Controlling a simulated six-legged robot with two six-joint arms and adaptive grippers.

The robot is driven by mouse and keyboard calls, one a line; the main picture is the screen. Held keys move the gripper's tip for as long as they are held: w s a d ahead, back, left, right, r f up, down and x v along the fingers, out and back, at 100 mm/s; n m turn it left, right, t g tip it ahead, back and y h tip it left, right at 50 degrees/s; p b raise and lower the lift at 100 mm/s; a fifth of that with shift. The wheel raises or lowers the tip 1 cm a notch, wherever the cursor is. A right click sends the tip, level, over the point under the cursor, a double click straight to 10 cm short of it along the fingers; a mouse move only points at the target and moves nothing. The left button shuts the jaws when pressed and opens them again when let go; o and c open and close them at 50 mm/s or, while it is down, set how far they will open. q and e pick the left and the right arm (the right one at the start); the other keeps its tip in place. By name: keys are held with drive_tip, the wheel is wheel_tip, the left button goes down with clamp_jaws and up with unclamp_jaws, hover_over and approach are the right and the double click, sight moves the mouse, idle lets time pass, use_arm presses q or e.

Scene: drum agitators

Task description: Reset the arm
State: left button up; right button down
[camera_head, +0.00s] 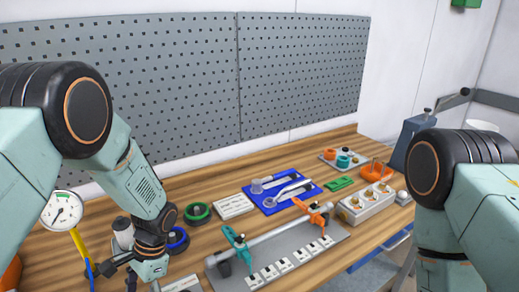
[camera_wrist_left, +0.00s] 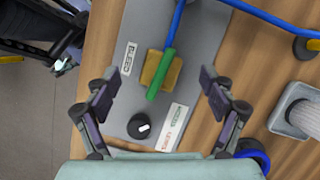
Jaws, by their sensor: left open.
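My left arm comes in from the left in the head view. My left gripper (camera_head: 112,275) points down near the bottom left, over the left end of the bench. In the left wrist view the left gripper (camera_wrist_left: 158,88) has its fingers spread wide and holds nothing. Between and beyond the fingers are a green handle (camera_wrist_left: 161,75) on a brass block (camera_wrist_left: 158,70), on a grey plate (camera_wrist_left: 200,45). A black knob (camera_wrist_left: 140,126) is near the left finger. My right arm stands at the right of the head view; its gripper is cut off by the bottom edge.
A gauge (camera_head: 61,210) is close to my left arm. The wooden bench (camera_head: 225,177) carries a blue tray (camera_head: 267,207) and a grey plate with a bar and orange and teal clamps (camera_head: 237,245). A pegboard (camera_head: 190,80) stands behind. A blue pipe (camera_wrist_left: 262,14) crosses the wrist view.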

use_arm(q)
drive_tip(key=m+t, duration=0.1)
drive_tip(key=m, duration=0.2)
drive_tip(key=shift+d+y, duration=0.15)
drive_tip(key=shift+y, duration=0.15)
drive_tip(key=shift+s, duration=0.15)
